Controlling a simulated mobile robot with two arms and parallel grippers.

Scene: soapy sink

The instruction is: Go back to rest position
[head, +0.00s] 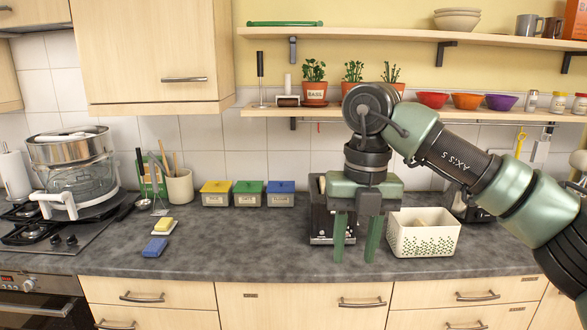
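My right arm comes in from the right, bends at the top in front of the shelf, and points its gripper (355,258) straight down. Its two green fingers are spread apart with nothing between them. They hang in front of the grey countertop (280,245), between a black toaster-like appliance (319,222) and a white perforated basket (425,241). I cannot tell how far the fingertips are from the counter. My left gripper is not in view.
A yellow sponge (163,225) and a blue sponge (154,247) lie at the left. Yellow (216,194), green (249,194) and blue (281,194) lidded boxes stand at the back wall. A shelf (270,112) with potted herbs and bowls hangs above. The counter's front middle is clear.

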